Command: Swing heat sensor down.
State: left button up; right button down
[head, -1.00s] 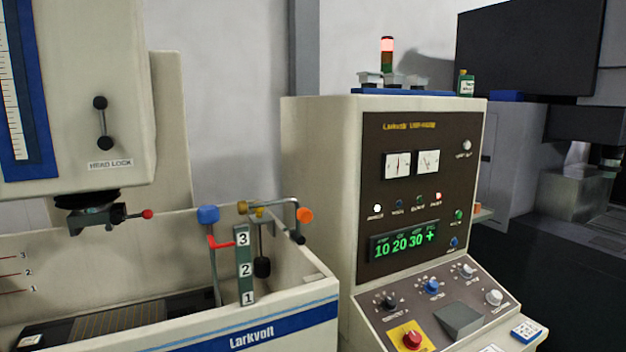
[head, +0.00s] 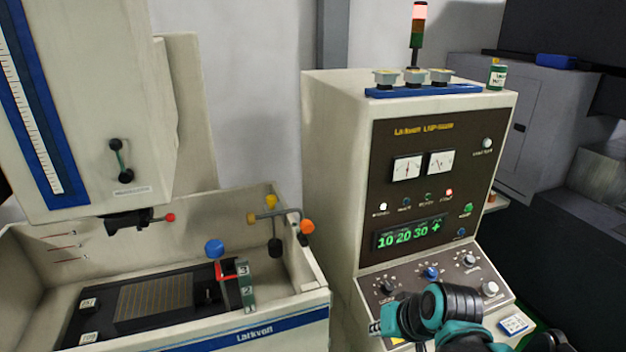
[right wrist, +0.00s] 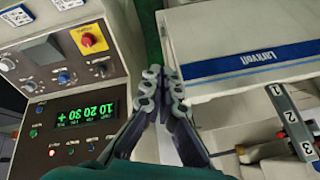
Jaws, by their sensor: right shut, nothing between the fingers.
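At the tank's right rear corner in the head view, a brass-coloured bar (head: 268,215) carries a dark bulb (head: 275,247) hanging on a thin rod. Beside it is a bent arm with an orange knob (head: 307,226). No label shows which of these is the heat sensor. My right gripper (head: 376,328) is shut and empty in front of the lower control panel, right of the tank and apart from these parts. The right wrist view shows its closed fingers (right wrist: 163,78) between the panel and the tank. My left gripper is not in view.
The tank wall (head: 240,330) stands left. A numbered level scale (head: 246,288), red lever (head: 228,277) and blue knob (head: 214,248) are inside its front edge. The control cabinet (head: 330,170) rises at right. The machine head (head: 90,110) hangs above the tank.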

jog(key=w+a+r+g+y+p, duration=0.1)
jog(key=w+a+r+y, duration=0.15)
jog(key=w+r, duration=0.55)
jog(key=w+a+r+g+y, duration=0.1)
jog(key=w+r+y, duration=0.3)
jog(key=w, duration=0.8)
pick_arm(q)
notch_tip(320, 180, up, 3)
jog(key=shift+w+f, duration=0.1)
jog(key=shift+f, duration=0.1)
pick_arm(e)
jog(key=w+d+y, duration=0.1)
jog(key=w+y, duration=0.2)
jog(key=w, duration=0.3)
jog(key=w+d+g+y, duration=0.1)
jog(key=w+d+y, duration=0.1)
jog(key=w, duration=0.4)
jog(key=shift+w+d+r+y, duration=0.3)
jog(key=shift+w+r+y, duration=0.15)
jog(key=shift+y, duration=0.1)
jog(key=shift+a, duration=0.1)
